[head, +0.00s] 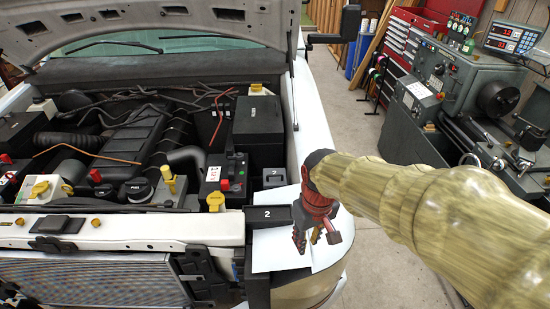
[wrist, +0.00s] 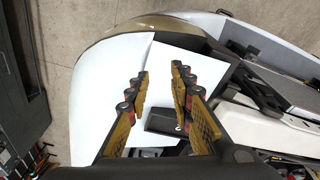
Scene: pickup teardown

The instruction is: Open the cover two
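A long black cover marked "2" (head: 265,217) lies at the front right corner of the engine bay. A smaller dark box (head: 274,178), also marked "2", sits just behind it. My gripper (head: 315,236) is right of the long cover, pointing down above white sheets (head: 270,252). In the wrist view my gripper (wrist: 161,70) has its fingers spread apart with nothing held. A dark block (wrist: 164,121) shows between and below the fingers there; I cannot tell which marked part it is. Whether my gripper touches the long cover is unclear.
The raised hood (head: 150,20) and its prop rod (head: 292,85) stand over the bay. A battery (head: 226,178) and several caps are left of the covers. The white fender (head: 313,110) borders the bay. A lathe (head: 480,110) stands right across open floor.

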